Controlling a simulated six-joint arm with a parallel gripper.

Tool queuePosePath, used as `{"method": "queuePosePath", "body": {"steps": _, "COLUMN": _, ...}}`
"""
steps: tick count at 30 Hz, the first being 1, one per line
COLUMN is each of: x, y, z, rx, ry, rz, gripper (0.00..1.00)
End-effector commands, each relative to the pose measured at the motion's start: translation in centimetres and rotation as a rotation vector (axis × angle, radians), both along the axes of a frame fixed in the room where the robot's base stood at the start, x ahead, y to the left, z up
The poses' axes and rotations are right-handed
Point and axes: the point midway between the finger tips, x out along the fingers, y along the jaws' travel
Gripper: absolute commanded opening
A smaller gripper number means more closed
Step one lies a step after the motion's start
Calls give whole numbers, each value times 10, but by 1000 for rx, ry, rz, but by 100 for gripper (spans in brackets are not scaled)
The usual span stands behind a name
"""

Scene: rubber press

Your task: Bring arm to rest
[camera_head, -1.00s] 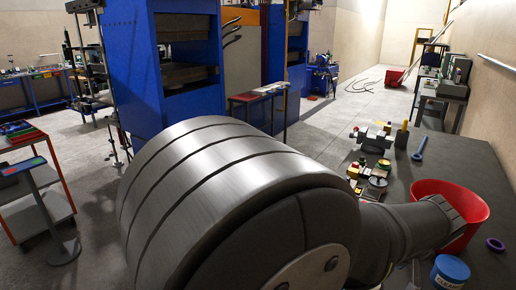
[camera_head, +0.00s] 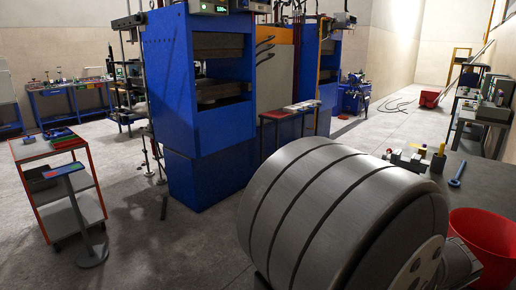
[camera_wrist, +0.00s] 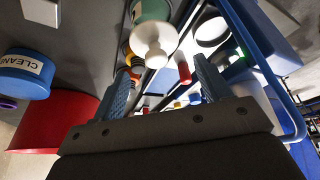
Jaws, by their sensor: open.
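My gripper (camera_wrist: 160,78) shows in the wrist view with its two blue fingers spread wide apart. It is open, and I see nothing held between the fingers. A white-topped bottle (camera_wrist: 152,42) and a small red item (camera_wrist: 183,68) show beyond the fingertips; how far off they are I cannot tell. In the head view the gripper is hidden; a large grey link of my own arm fills the lower right.
A red bucket (camera_head: 483,240) stands by the bench (camera_head: 480,185) at right; the wrist view shows it beside a blue tub (camera_wrist: 22,78). Small items and a blue wrench (camera_head: 457,174) lie on the bench. A blue press (camera_head: 200,120) and a trolley (camera_head: 70,190) stand left.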

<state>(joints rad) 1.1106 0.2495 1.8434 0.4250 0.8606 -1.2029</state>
Motion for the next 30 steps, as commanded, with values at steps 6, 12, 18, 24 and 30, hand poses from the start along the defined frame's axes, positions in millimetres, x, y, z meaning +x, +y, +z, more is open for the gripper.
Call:
{"method": "queuePosePath", "body": {"steps": 6, "x": 0, "y": 0, "z": 0, "rx": 0, "ry": 0, "rz": 0, "gripper": 70}}
{"method": "queuePosePath", "body": {"steps": 12, "x": 0, "y": 0, "z": -12, "rx": 1, "ry": 1, "rz": -1, "gripper": 70}}
{"method": "queuePosePath", "body": {"steps": 18, "x": -4, "y": -1, "z": -25, "rx": -6, "ry": -3, "rz": -2, "gripper": 70}}
{"method": "queuePosePath", "body": {"steps": 24, "x": -19, "y": 2, "z": 12, "rx": -6, "ry": -3, "rz": -1, "gripper": 70}}
{"method": "queuePosePath", "body": {"steps": 30, "x": -34, "y": 4, "z": 49, "rx": -5, "ry": -2, "rz": -2, "gripper": 70}}
